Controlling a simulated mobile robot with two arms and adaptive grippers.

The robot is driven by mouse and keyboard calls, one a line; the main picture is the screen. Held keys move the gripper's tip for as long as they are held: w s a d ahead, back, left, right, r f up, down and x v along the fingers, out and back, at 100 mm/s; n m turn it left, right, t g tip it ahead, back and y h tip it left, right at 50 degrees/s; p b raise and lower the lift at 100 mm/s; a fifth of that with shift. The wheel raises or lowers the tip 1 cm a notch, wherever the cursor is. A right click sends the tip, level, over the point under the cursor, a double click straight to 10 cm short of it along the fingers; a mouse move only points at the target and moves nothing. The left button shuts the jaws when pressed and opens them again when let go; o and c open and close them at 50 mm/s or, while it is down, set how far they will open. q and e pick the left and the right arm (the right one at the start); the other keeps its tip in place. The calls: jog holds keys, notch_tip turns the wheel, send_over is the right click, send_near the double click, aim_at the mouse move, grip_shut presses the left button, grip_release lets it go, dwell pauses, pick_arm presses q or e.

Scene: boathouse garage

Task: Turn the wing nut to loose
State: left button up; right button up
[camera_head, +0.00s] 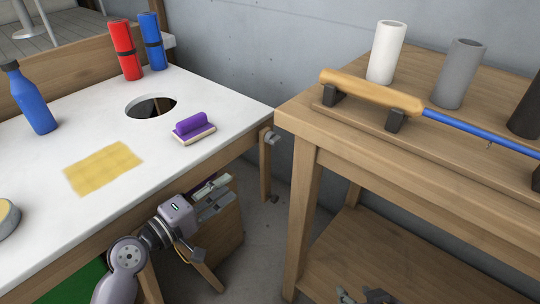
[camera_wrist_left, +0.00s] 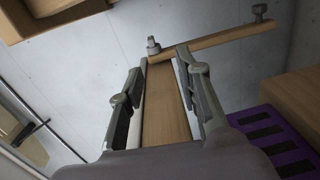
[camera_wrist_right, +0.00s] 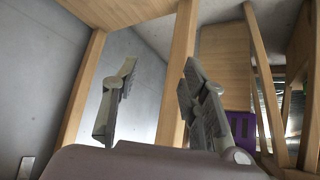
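A small grey wing-nut-like fitting (camera_head: 271,137) sits at the white table's right corner, at the top of a wooden leg. A second small grey fitting (camera_head: 275,198) is at the leg's lower end. The left wrist view shows two grey fittings, one (camera_wrist_left: 153,46) just beyond the fingertips and one (camera_wrist_left: 259,12) at the wooden bar's far end; which is the wing nut I cannot tell. My left gripper (camera_head: 222,188) is open and empty below the table edge, left of the leg. My right gripper (camera_head: 365,297) is open and empty, low by the workbench; its fingers show in the right wrist view (camera_wrist_right: 155,95).
The white table (camera_head: 85,115) holds a blue bottle (camera_head: 34,100), red roll (camera_head: 125,50), blue roll (camera_head: 152,42), purple brush (camera_head: 192,128) and yellow cloth (camera_head: 103,168). The wooden workbench (camera_head: 300,120) at right carries a wooden-handled blue rod (camera_head: 372,92). A floor gap separates them.

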pick_arm(q)
jog(key=w+r+n, duration=0.1)
jog(key=r, duration=0.1)
send_near(271, 142)
jog(key=d, duration=0.1)
jog(key=shift+t, duration=0.3)
jog(key=x, duration=0.2)
jog(key=b+x, duration=0.1)
jog(key=x, duration=0.2)
jog(key=f+b+x, duration=0.1)
jog(key=x, duration=0.2)
jog(key=shift+w+a, duration=0.1)
jog(key=shift+a, duration=0.1)
jog(key=shift+w+d, duration=0.25)
jog(key=shift+w, duration=0.05)
jog(key=shift+r, duration=0.1)
pick_arm(e)
jog(key=w+a+r+t+y, duration=0.1)
jog(key=w+a+r+t, duration=0.2)
jog(key=w+r+t, duration=0.2)
notch_tip(271, 142, up, 3)
jog(key=shift+w+f+t+y, duration=0.1)
jog(key=shift+w+t+y, duration=0.3)
jog(key=shift+w, duration=0.75)
pick_arm(q)
jog(key=shift+c, duration=0.6)
jog(key=shift+r, duration=0.15)
grip_shut()
